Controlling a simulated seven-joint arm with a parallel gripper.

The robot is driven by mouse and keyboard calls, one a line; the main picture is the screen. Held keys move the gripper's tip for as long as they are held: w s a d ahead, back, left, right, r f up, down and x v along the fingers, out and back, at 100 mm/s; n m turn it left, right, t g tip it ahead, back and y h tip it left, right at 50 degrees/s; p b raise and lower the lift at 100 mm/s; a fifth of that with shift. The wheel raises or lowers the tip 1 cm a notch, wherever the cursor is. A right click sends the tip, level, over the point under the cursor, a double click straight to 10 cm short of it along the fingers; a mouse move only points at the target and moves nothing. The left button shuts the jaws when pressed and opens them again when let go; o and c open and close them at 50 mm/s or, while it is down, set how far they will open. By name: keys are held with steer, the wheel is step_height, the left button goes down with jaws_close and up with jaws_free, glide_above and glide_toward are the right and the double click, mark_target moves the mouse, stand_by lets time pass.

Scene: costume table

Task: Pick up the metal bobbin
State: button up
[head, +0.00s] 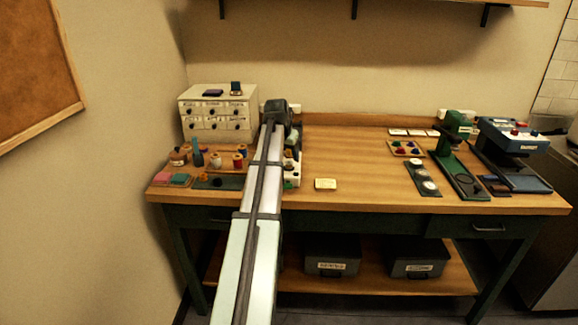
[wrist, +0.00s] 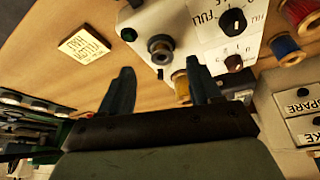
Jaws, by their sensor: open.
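A small dark grey, round-flanged piece (wrist: 160,46), which looks like the metal bobbin, sits on a white panelled unit (wrist: 208,30) in the wrist view. My gripper (wrist: 160,66) is open. Its two dark fingers point toward the unit, with the bobbin just beyond the tips and roughly between them in the picture. I cannot tell the distance in depth. Nothing is clearly held; a brass-coloured cylinder (wrist: 181,87) shows near the right finger. In the head view my arm hides most of the white unit (head: 292,170), and the bobbin cannot be made out.
Thread spools (wrist: 284,48) and a labelled white drawer cabinet (head: 218,112) stand beside the unit. A cream label card (head: 325,184) lies on the wooden table (head: 350,150). A green press (head: 455,160) and a blue machine (head: 515,150) stand at the right. The table's middle is mostly clear.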

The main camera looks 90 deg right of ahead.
mark_target(289, 164)
steer(key=shift+x, duration=2.25)
steer(key=shift+c, duration=0.4)
steer(key=c, duration=1)
steer(key=shift+r, duration=0.1)
